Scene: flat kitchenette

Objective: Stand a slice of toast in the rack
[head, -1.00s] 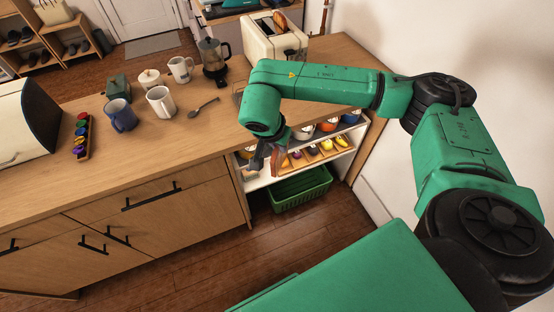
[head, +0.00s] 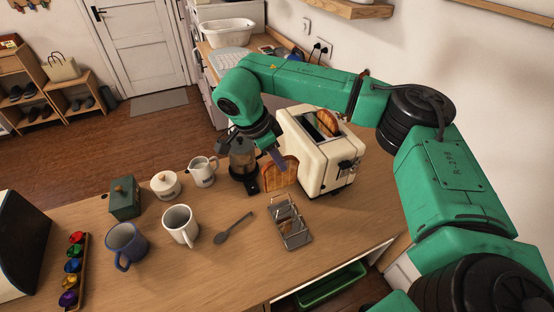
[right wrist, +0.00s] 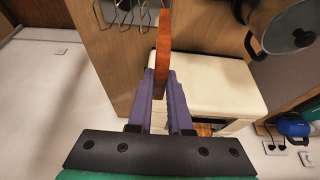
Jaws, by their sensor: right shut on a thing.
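My right gripper (head: 277,158) is shut on a brown slice of toast (head: 283,176), held upright just above the counter, left of the toaster. In the right wrist view the toast (right wrist: 163,50) stands edge-on between the purple fingers of the right gripper (right wrist: 161,84). The wire rack (head: 291,222) sits on the counter in front of the toaster, nearer than the held toast and apart from it. Its wires (right wrist: 126,12) show at the top of the right wrist view. The cream toaster (head: 318,168) holds another slice (head: 327,122) in a slot. My left gripper is not in view.
A coffee press (head: 243,160) stands close left of the gripper. A spoon (head: 232,228), white mug (head: 180,225), blue mug (head: 125,243), milk jug (head: 203,171), sugar pot (head: 165,185) and green box (head: 124,198) lie further left. Counter right of the rack is clear.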

